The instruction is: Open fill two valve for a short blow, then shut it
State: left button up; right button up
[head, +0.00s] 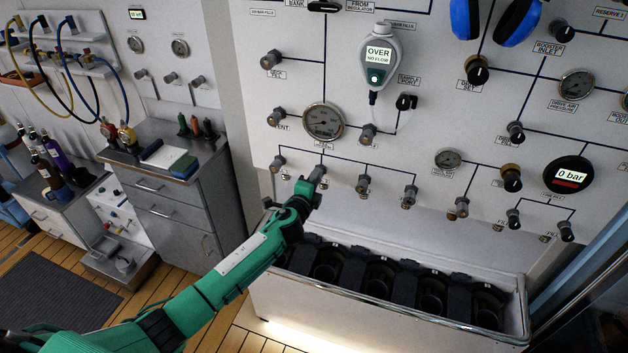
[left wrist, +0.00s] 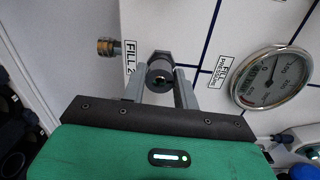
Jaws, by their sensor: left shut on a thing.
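The fill two valve knob (head: 318,173) is grey and sits in the lower row of the panel, second from the left. In the left wrist view, the knob (left wrist: 160,71) stands beside the "FILL 2" label. My left gripper (head: 310,184) is shut on this knob from below, with one finger on each side of it (left wrist: 160,88). The fingers partly hide the knob in the head view, and its turn position cannot be told. The fill pressure gauge (head: 323,122) is above it; its face (left wrist: 272,80) also shows in the left wrist view. My right gripper is out of view.
Neighbouring fill knobs stand close on both sides, at left (head: 277,163) and right (head: 363,183). A grey detector (head: 379,55) reading "OVER NO FLOW" hangs above. A white trough (head: 400,318) with black holders stands below the panel.

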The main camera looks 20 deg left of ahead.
pick_arm(q)
jog(key=shift+m, duration=1)
jog(key=o, duration=1)
jog(key=shift+c, duration=0.2)
jog(key=s+b, duration=0.3)
jog(key=s, duration=1)
jog(key=shift+s+a+r, duration=0.15)
jog(key=shift+s+r, duration=0.25)
